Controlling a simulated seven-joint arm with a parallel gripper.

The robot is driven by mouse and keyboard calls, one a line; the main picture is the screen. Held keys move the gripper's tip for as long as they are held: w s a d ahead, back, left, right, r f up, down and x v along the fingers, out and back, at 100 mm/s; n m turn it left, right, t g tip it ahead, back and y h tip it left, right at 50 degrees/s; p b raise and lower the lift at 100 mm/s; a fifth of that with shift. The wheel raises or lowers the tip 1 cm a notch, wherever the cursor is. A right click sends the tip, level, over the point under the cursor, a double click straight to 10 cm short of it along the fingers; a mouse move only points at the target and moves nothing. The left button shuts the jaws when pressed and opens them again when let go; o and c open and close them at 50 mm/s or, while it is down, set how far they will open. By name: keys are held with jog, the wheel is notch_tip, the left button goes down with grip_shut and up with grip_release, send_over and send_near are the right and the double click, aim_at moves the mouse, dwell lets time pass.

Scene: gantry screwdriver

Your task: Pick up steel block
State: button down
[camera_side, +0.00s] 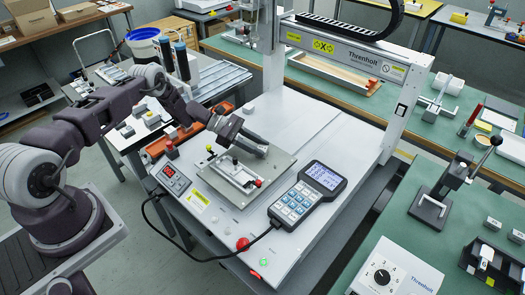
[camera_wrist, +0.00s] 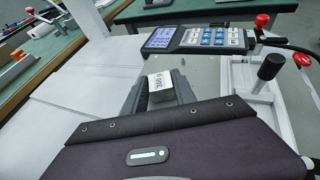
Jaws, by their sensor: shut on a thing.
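The steel block (camera_wrist: 161,96) is a small grey block with a white label that seems to read "300". In the wrist view it sits between the two dark fingers of my gripper (camera_wrist: 161,88), which is shut on it. In the side view my gripper (camera_side: 262,149) points down and right, over the metal plate (camera_side: 281,172) on the white machine bed. The block is hidden or too small to make out there. I cannot tell whether it touches the plate.
A clamp fixture (camera_side: 232,174) with red and yellow knobs lies on the plate, just below my gripper. A keypad pendant (camera_side: 308,194) lies to its right, with a cable. The white gantry frame (camera_side: 392,118) stands behind. The white bed has free room around the plate.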

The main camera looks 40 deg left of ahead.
notch_tip(320, 180, up, 11)
jog(key=s+d+r+n+t+y, duration=0.2)
jog(key=s+r+n+t, duration=0.1)
jog(key=s+r, duration=0.95)
jog(key=m+g+h, duration=0.2)
jog(key=m+g, duration=0.1)
send_over(258, 147)
notch_tip(258, 147, down, 14)
jog(key=shift+r, duration=0.25)
notch_tip(258, 147, down, 10)
jog(key=shift+r, duration=0.2)
jog(key=shift+f, duration=0.15)
